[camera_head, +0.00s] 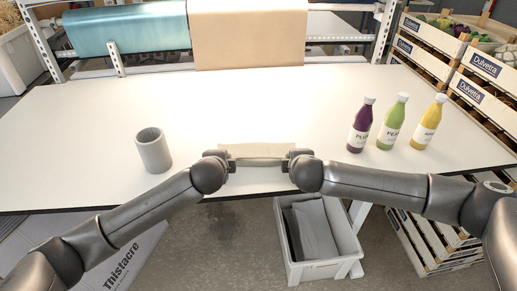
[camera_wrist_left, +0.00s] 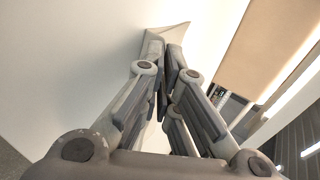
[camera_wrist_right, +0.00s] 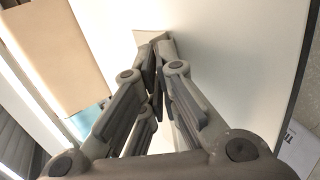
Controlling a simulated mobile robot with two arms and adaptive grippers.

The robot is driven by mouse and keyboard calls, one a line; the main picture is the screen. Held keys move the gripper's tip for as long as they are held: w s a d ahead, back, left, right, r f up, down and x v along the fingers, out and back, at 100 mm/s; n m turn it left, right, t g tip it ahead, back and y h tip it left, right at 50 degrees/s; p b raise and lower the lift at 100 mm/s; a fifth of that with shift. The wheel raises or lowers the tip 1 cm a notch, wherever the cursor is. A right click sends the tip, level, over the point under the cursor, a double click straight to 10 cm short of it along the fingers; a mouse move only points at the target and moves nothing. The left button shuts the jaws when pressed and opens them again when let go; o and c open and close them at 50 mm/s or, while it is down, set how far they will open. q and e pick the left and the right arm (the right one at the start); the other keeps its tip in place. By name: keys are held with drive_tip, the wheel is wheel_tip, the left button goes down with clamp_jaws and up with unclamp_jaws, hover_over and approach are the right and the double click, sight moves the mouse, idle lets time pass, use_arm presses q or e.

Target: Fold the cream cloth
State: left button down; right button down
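The cream cloth (camera_head: 258,151) is at the table's near edge, in the middle of the head view, spanning between my two grippers. A strip of it shows, with a crease running across; the arms hide its ends. My left gripper (camera_head: 233,163) is at its left end and my right gripper (camera_head: 287,161) at its right end. In the left wrist view the fingers (camera_wrist_left: 165,45) are closed together, with a corner of cloth (camera_wrist_left: 178,32) at the tips. In the right wrist view the fingers (camera_wrist_right: 155,48) are closed likewise, with cloth (camera_wrist_right: 144,37) beyond the tips.
A grey cup (camera_head: 153,150) stands left on the white table (camera_head: 260,100). Purple (camera_head: 361,127), green (camera_head: 392,123) and yellow (camera_head: 428,124) bottles stand right. Paper rolls are at the back. A grey bin (camera_head: 318,270) is below the near edge. The table's middle is clear.

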use_arm(q)
drive_tip(key=c, duration=2.2)
unclamp_jaws()
use_arm(e)
drive_tip(key=c, duration=2.2)
unclamp_jaws()
use_arm(q)
drive_tip(key=o, duration=0.8)
use_arm(e)
drive_tip(key=o, duration=0.8)
use_arm(q)
drive_tip(key=shift+o, duration=0.2)
use_arm(e)
drive_tip(key=shift+o, duration=0.2)
